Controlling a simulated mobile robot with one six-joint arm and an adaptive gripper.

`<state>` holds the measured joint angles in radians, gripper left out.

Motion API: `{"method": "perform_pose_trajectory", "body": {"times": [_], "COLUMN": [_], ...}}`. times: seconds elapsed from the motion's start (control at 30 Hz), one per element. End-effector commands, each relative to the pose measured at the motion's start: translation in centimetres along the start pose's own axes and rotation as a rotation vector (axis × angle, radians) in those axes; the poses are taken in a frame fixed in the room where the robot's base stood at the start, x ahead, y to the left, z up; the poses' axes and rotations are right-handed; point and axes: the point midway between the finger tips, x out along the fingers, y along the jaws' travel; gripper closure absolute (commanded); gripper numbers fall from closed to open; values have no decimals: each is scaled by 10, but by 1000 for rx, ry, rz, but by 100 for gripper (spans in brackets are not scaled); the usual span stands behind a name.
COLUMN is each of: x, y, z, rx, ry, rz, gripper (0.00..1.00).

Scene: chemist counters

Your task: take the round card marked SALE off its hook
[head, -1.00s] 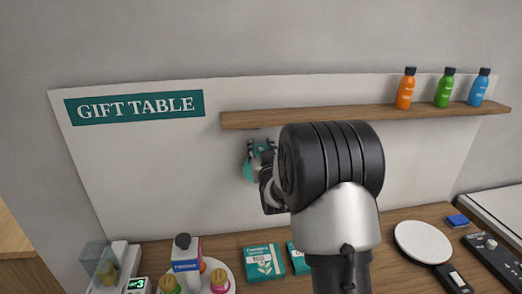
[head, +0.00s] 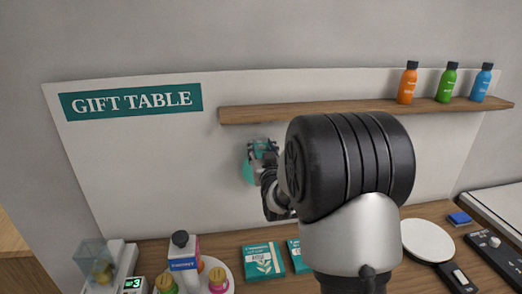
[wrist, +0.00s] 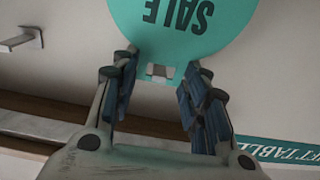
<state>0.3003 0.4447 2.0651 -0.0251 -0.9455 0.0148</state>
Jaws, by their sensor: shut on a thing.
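The round teal card marked SALE (wrist: 185,25) fills the top of the wrist view, its lettering upside down. A small slot shows at its edge nearest my gripper. My gripper (wrist: 160,74) has its two fingers at that edge and is shut on the card. In the head view the card (head: 249,172) shows as a teal patch beside my gripper (head: 264,150), below the wooden shelf and in front of the white board. A grey metal hook (wrist: 22,40) juts from the board, apart from the card. Whether another hook is behind the card is hidden.
The wooden shelf (head: 330,109) runs just above my gripper, with orange (head: 408,84), green (head: 447,84) and blue (head: 481,83) bottles at its right end. Below, the counter holds teal boxes (head: 263,262), a bottle (head: 183,257) and a white round plate (head: 427,240).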

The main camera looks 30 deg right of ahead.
Motion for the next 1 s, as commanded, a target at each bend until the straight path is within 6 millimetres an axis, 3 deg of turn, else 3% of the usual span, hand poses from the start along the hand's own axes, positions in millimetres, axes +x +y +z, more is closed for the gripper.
{"method": "perform_pose_trajectory", "body": {"times": [0.43, 1.0], "x": [-3, 5], "y": [0, 0], "z": [8, 3], "rx": [0, 0], "ry": [-18, -14], "rz": [0, 0], "gripper": [81, 82]}}
